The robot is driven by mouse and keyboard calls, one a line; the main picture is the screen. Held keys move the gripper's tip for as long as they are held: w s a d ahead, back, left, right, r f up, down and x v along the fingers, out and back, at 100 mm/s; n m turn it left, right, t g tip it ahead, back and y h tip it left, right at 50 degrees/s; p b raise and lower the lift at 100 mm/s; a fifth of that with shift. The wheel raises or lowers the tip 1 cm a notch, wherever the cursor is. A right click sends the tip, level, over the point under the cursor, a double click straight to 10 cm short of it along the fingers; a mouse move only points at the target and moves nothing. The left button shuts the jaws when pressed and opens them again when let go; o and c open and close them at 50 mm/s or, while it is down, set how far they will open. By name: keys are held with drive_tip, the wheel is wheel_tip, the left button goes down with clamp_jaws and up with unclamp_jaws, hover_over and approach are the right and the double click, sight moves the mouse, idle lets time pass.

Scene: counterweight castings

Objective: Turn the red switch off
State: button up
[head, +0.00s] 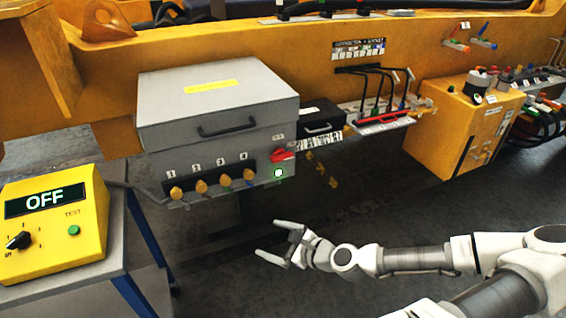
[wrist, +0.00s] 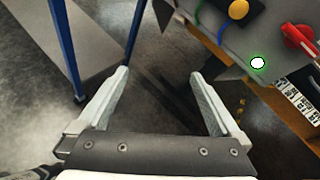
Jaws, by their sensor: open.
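The red switch (head: 282,155) is a rotary handle on the right of the grey box's front face, above a lit white-green lamp (head: 278,173). The grey box (head: 215,120) has a black handle and a yellow label. My gripper (head: 269,239) is open and empty, below and in front of the box, apart from the switch. In the wrist view my gripper (wrist: 163,88) has its fingers spread over bare floor.
Several yellow knobs (head: 202,187) line the box front left of the switch. A yellow meter reading OFF (head: 55,225) stands on a grey cart (head: 118,215) at left. A yellow cabinet (head: 460,130) stands at right. The floor around my gripper is clear.

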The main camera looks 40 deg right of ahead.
sight(284, 160)
drive_tip(key=s+d+r+m+t+h, duration=0.2)
drive_tip(key=d+r+m+t+h, duration=0.3)
drive_tip(key=d+r+m+h, duration=0.45)
drive_tip(key=shift+y, duration=0.95)
drive_tip(key=x, duration=0.6)
drive_tip(key=d+p+x, duration=0.1)
drive_tip(key=x, duration=0.5)
drive_tip(key=f+p+x, duration=0.1)
drive_tip(key=x, duration=0.4)
drive_tip(key=shift+w+d, duration=0.25)
drive_tip(key=c, duration=1.1)
drive_tip(key=shift+o, duration=0.2)
drive_tip(key=shift+f, duration=0.1)
